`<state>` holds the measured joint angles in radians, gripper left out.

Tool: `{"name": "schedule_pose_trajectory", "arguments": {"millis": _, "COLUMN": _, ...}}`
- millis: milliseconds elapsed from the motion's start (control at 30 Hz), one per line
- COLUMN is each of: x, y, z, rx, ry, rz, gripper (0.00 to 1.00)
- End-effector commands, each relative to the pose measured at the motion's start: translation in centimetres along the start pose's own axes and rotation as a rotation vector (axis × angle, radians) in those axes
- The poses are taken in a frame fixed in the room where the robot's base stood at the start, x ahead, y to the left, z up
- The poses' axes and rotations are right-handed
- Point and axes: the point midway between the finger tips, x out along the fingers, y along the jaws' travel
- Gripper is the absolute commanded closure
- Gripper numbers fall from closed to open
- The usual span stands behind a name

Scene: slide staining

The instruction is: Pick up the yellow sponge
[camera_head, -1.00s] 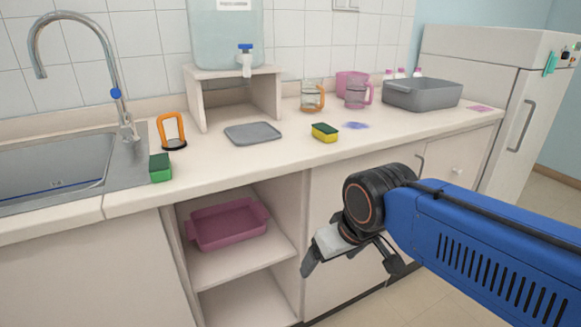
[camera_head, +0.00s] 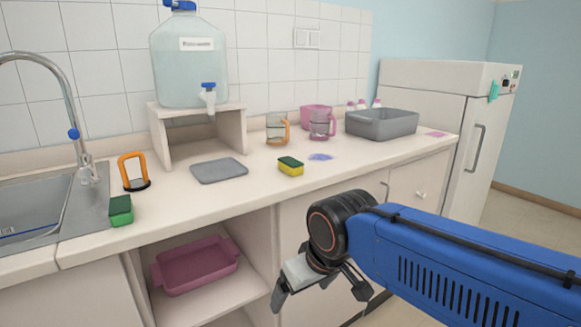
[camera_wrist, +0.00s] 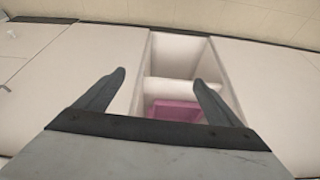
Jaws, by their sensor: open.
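The yellow sponge (camera_head: 291,168) with a dark green top lies on the counter in the head view, just left of a blue-purple stain. My gripper (camera_head: 322,284) is in front of the counter, lower than its top and apart from the sponge. It is open and empty. In the wrist view my gripper's two fingers (camera_wrist: 160,88) are spread, with cabinet fronts and an open shelf beyond them. The sponge does not show in the wrist view.
A green sponge (camera_head: 121,210) sits by the sink (camera_head: 40,215). A grey mat (camera_head: 219,170), an orange-handled beaker (camera_head: 277,129), a pink-handled beaker (camera_head: 322,125) and a grey basin (camera_head: 382,123) are on the counter (camera_head: 240,195). A pink tray (camera_head: 196,266) is on the shelf below.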

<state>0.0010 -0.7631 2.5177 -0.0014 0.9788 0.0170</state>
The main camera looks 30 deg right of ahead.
Motion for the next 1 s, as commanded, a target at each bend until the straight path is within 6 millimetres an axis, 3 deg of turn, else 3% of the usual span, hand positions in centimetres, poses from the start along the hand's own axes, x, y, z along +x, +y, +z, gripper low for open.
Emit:
{"name": "schedule_pose_trajectory", "arguments": {"millis": 167, "x": -3.0, "y": 0.6, "z": -4.6, "rx": 0.127, "ry": -0.034, "rz": 0.012, "gripper": 0.12}}
{"name": "schedule_pose_trajectory", "arguments": {"millis": 500, "x": -10.2, "y": 3.0, "z": -16.7, "rx": 0.500, "ry": -0.126, "rz": 0.062, "gripper": 0.12}}
{"name": "schedule_pose_trajectory", "arguments": {"millis": 1000, "x": -17.0, "y": 8.7, "z": -32.3, "rx": 1.046, "ry": -0.244, "rz": 0.177, "gripper": 0.12}}
